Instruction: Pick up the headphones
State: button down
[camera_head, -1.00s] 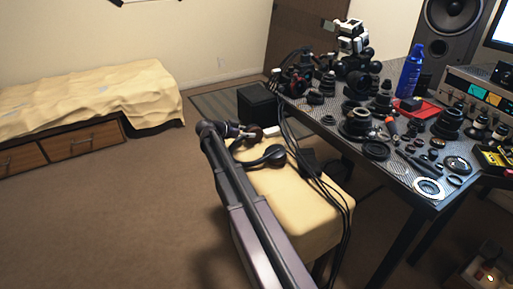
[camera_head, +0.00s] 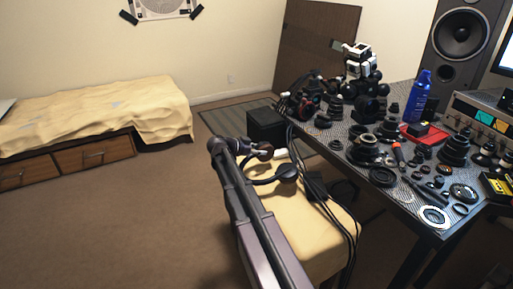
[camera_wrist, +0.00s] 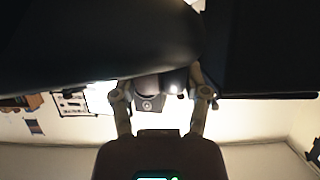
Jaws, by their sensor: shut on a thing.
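The headphones (camera_head: 287,173) are dark, with a thin curved band and round ear cups, and show over the yellow stool top (camera_head: 318,215) in the head view. My gripper (camera_head: 250,149) is at their far left end, shut on them, partly hidden behind my arm. In the wrist view, both fingers of my gripper (camera_wrist: 162,98) close around a dark piece between them. A large dark shape fills the top of that view; I cannot tell which part it is. Whether the headphones touch the stool is unclear.
Black cables (camera_head: 335,205) hang from the desk across the stool's right side. The desk (camera_head: 405,205) is crowded with lens parts, a blue spray can (camera_head: 418,97) and a speaker (camera_head: 460,38). A black box (camera_head: 266,125) stands behind the stool. Carpet on the left is clear.

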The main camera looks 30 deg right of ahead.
jog(key=p, duration=0.1)
send_near(289, 166)
jog(key=x, duration=0.4)
jog(key=shift+d+f, duration=0.15)
jog(key=shift+d, duration=0.1)
dwell(0.7)
